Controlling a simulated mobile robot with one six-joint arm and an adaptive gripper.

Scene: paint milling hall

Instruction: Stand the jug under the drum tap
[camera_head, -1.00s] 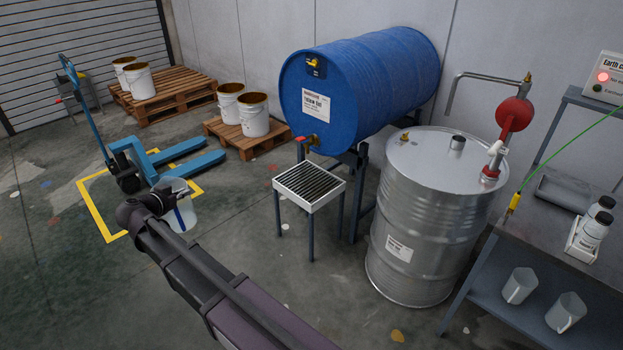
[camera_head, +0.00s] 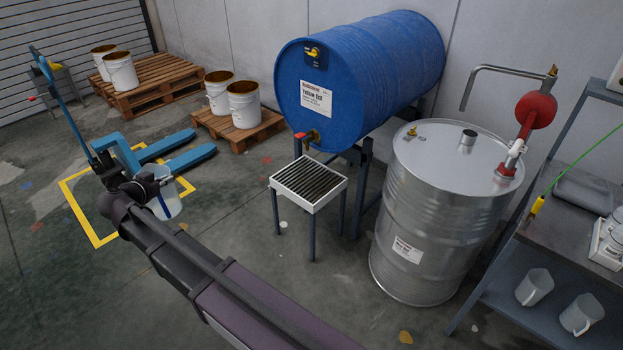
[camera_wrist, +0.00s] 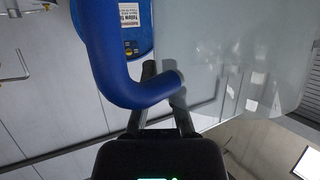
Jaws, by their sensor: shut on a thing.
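The jug (camera_head: 168,203) is pale and translucent with a blue handle (camera_wrist: 104,50). My gripper (camera_head: 147,186) is shut on that handle and holds the jug at the end of my outstretched arm. In the wrist view my gripper's fingers (camera_wrist: 163,74) close around the lower bend of the handle. The pale jug body (camera_wrist: 235,65) fills the right of that view. The blue drum (camera_head: 365,75) lies on a stand, and its tap (camera_head: 312,138) has a red handle. Below the tap is a slatted drip stand (camera_head: 308,185), empty. The jug is left of it, apart.
A steel drum (camera_head: 440,215) with a red hand pump (camera_head: 535,110) stands right of the drip stand. A shelf (camera_head: 510,300) with jugs is at far right. A blue pallet truck (camera_head: 125,155) and pallets with pails (camera_head: 243,102) are behind. Floor between jug and drip stand is clear.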

